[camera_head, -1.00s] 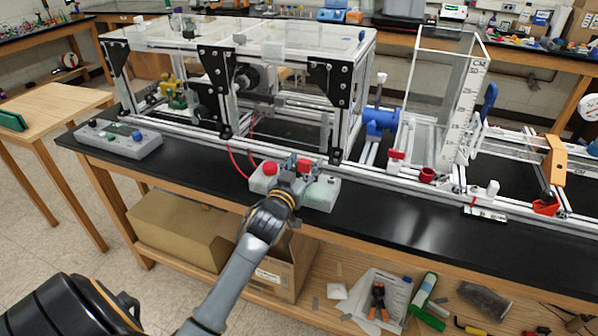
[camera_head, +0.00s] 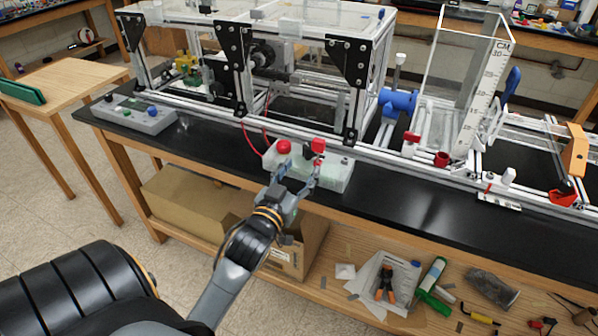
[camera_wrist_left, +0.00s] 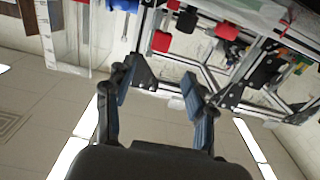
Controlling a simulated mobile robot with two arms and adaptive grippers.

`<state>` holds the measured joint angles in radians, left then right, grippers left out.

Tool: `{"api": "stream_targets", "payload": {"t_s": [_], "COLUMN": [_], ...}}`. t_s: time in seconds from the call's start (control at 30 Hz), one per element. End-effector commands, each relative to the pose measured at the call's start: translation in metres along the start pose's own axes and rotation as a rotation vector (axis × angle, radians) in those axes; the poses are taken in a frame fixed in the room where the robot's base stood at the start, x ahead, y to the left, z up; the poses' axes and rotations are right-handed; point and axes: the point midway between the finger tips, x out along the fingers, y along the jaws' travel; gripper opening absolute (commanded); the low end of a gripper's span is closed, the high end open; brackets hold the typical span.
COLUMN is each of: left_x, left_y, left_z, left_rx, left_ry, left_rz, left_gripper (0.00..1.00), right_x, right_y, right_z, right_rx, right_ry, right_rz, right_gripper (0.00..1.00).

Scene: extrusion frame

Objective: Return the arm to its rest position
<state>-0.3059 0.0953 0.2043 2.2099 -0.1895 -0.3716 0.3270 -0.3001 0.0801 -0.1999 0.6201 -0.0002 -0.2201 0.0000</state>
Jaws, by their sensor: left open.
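My left gripper (camera_head: 296,178) is open and empty. It is just in front of the white control box (camera_head: 338,172) near the front edge of the black bench, and its fingertips overlap the box's front in the head view. I cannot tell whether they touch it. The box carries a red round button (camera_head: 283,147) and a red switch (camera_head: 318,146). In the left wrist view the left gripper (camera_wrist_left: 157,82) has its fingers spread with nothing between them. The wrist view is tilted, with the frame and red parts beyond the fingertips. My right gripper does not show.
The extrusion frame (camera_head: 240,122) stands behind the box, with red cables running down to it. A grey control box (camera_head: 135,115) is at the left. A clear tank (camera_head: 462,90) stands at the right. A cardboard box (camera_head: 190,205) and tools are on the lower shelf.

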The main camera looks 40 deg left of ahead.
Motion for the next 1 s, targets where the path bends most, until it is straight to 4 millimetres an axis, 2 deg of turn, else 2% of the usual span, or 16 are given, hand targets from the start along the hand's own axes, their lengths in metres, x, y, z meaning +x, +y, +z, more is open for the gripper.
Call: {"api": "stream_targets", "payload": {"t_s": [0.33,0.4,0.47,0.57,0.67,0.7,0.77,0.8,0.87,0.9,1.0], "left_x": [0.001,0.002,0.005,0.007,0.002,-0.004,-0.015,-0.025,-0.043,-0.057,-0.099], "left_y": [0.0,0.002,0.004,0.012,0.023,0.028,0.034,0.038,0.044,0.047,0.053], "left_z": [0.002,0.013,0.032,0.088,0.162,0.192,0.236,0.265,0.308,0.335,0.399], "left_rx": [0.0,0.002,0.005,0.015,0.033,0.041,0.054,0.063,0.08,0.09,0.12], "left_ry": [-0.004,-0.023,-0.06,-0.162,-0.297,-0.352,-0.433,-0.488,-0.57,-0.625,-0.759], "left_rz": [0.001,0.004,0.009,0.028,0.055,0.067,0.086,0.099,0.119,0.133,0.167], "left_gripper": [0.55,0.55,0.55,0.55,0.55,0.55,0.55,0.55,0.55,0.55,0.55], "right_x": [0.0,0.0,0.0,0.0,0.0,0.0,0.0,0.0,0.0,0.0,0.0], "right_y": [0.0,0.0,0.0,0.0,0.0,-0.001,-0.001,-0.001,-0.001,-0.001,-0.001], "right_z": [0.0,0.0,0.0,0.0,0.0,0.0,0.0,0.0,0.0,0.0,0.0], "right_rx": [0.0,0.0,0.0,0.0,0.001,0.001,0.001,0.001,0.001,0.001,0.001], "right_ry": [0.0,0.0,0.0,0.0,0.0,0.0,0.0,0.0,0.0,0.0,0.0], "right_rz": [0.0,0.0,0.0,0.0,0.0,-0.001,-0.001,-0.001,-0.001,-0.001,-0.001], "right_gripper": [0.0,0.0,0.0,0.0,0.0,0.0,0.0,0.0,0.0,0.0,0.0]}}
